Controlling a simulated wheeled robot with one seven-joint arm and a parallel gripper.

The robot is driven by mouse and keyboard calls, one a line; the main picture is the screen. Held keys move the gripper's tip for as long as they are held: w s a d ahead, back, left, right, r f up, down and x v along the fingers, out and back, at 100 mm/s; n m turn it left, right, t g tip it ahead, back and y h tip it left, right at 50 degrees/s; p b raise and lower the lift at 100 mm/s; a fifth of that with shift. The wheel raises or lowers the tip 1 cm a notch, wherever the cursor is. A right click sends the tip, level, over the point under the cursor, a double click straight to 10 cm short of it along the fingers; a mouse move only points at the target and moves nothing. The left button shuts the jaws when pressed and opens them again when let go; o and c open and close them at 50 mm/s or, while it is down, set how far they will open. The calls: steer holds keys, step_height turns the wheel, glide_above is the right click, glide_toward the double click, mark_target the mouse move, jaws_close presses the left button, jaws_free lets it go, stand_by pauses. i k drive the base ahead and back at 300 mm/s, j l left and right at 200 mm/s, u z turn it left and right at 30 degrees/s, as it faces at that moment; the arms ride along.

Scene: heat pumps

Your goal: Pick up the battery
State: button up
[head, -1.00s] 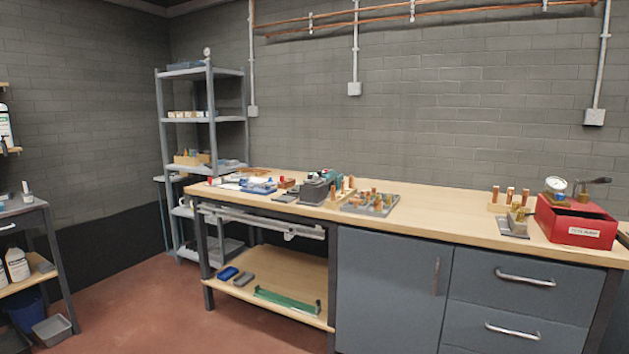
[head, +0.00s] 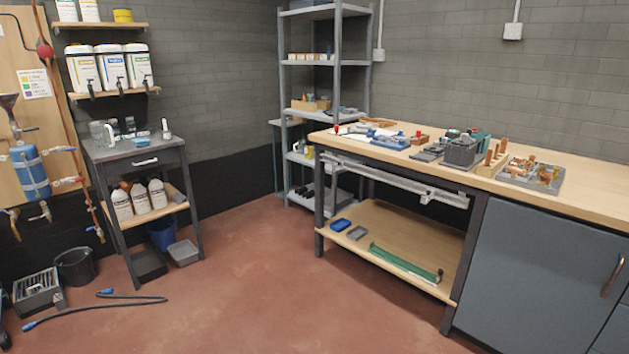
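I cannot make out a battery for certain in the head view. A dark grey, boxy item (head: 461,151) stands on the workbench (head: 590,192), with a green and dark item (head: 480,142) right behind it; at this size I cannot tell whether either is or holds a battery. My gripper is not in the head view.
On the bench are a wooden block with copper pieces (head: 492,162), a grey tray of fittings (head: 532,175) and blue tools (head: 390,141). A shelf rack (head: 338,100) stands in the corner. A small cart (head: 140,155) and a hose (head: 95,308) are left. The middle floor is clear.

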mark_target(451, 134)
steer(key=i+u, duration=0.35)
steer(key=i, duration=1.6)
steer(key=i+j+z, duration=0.15)
steer(key=i+z, duration=0.2)
steer(key=i, duration=0.2)
steer(key=i+j+z, duration=0.35)
steer(key=i, duration=0.2)
steer(key=i+j+z, duration=0.3)
steer(key=i, duration=0.25)
